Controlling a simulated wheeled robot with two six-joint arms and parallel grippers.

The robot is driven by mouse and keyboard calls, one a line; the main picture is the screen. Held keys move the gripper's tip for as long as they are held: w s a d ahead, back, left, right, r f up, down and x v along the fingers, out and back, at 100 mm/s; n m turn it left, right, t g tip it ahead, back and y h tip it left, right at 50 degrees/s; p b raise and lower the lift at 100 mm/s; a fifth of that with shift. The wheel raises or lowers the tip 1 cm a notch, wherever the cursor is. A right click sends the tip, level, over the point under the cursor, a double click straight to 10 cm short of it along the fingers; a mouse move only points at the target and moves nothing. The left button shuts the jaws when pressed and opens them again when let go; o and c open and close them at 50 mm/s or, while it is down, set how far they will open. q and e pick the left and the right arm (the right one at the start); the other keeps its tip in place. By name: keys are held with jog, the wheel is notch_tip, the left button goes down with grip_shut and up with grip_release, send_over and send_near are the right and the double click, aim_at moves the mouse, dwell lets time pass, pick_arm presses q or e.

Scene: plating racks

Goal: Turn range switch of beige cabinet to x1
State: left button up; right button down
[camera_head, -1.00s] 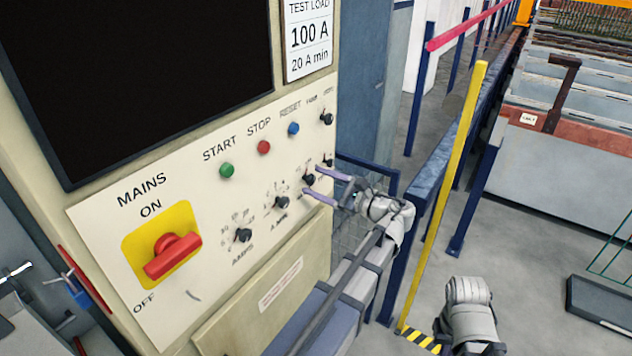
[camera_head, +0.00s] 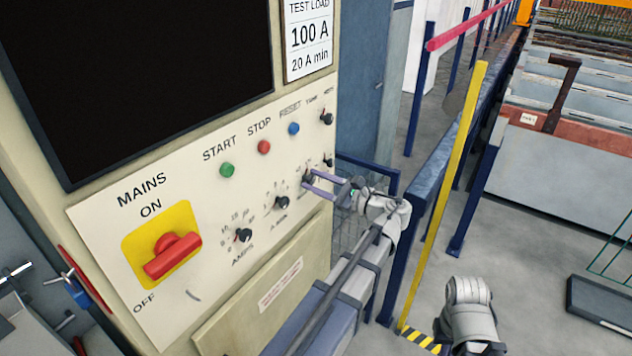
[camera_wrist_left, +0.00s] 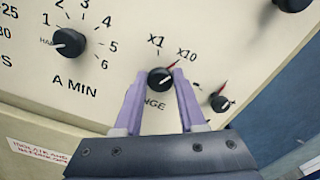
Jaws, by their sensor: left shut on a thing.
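The beige cabinet (camera_head: 110,220) fills the left of the head view, with its panel of knobs and buttons. The range switch (camera_wrist_left: 160,78) is a round black knob with a red pointer line, between the marks X1 and X10 in the wrist view. The pointer slants up and right, towards X10. My left gripper (camera_head: 318,183) reaches in from the right side of the panel. Its two pale purple fingers (camera_wrist_left: 157,92) are shut on the range switch, one on each side. They cover part of the RANGE label.
The A MIN knob (camera_wrist_left: 68,42) is left of the range switch, and a smaller black knob (camera_wrist_left: 219,102) is close on the right. The red mains switch (camera_head: 172,255) is at lower left. A yellow post (camera_head: 450,190) and blue rails stand right of the cabinet.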

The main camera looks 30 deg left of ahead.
pick_arm(q)
grip_shut()
jog(key=n, duration=0.5)
jog(key=shift+n, duration=0.3)
jog(key=n, duration=0.6)
jog(key=shift+s+f, duration=0.1)
jog(key=shift+f, duration=0.05)
jog(key=shift+n, duration=0.3)
jog(key=o, duration=1.1)
grip_release()
jog(key=shift+c, duration=0.2)
jog(key=d, duration=0.8)
jog(key=shift+s, duration=0.3)
jog(key=shift+a, duration=0.1)
